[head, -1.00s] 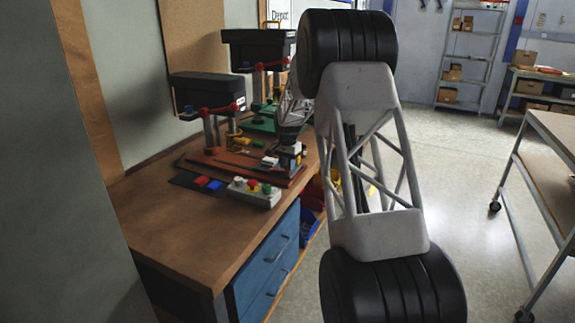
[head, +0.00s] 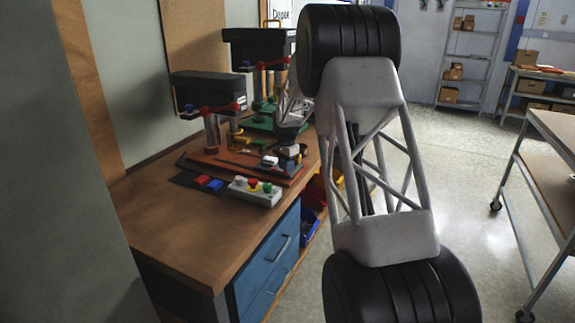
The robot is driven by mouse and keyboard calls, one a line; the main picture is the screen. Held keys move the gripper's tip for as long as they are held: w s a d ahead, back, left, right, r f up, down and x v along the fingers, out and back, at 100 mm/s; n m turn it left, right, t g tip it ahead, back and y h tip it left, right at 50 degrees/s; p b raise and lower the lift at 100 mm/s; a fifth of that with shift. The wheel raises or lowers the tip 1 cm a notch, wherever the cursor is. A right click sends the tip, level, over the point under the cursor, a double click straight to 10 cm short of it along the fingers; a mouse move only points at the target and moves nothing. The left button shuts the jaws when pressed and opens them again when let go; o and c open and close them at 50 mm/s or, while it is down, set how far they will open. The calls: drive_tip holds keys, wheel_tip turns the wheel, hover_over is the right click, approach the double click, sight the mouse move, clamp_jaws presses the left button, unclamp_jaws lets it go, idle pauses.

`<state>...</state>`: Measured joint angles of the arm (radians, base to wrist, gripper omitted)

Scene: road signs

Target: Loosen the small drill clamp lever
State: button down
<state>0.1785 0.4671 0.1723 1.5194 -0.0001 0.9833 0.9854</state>
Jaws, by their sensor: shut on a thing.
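The small drill (head: 209,90) stands on the workbench, with a black head, red parts on a grey column and a reddish base (head: 222,165). My gripper (head: 283,161) is low at the right end of this base, small in the picture and pointing down. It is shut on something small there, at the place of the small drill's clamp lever. The jaws and the lever are too small and too covered by my wrist to make out clearly. A white block (head: 269,161) shows right beside the jaws.
A larger drill (head: 258,48) with a green base stands behind. A grey button box (head: 256,191) and red and blue pieces (head: 208,183) lie in front of the small drill. The bench front (head: 165,235) is clear. A trolley (head: 550,150) stands at the right.

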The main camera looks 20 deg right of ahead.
drive_tip(key=shift+s+a+m, duration=0.3)
drive_tip(key=shift+a+m, duration=0.35)
drive_tip(key=shift+m, duration=0.55)
drive_tip(key=shift+s+a+m, duration=0.3)
drive_tip(key=shift+a+m, duration=0.3)
drive_tip(key=shift+m, duration=0.6)
drive_tip(key=c, duration=0.9)
unclamp_jaws()
drive_tip(key=shift+r, duration=0.15)
drive_tip(key=shift+r, duration=3.8)
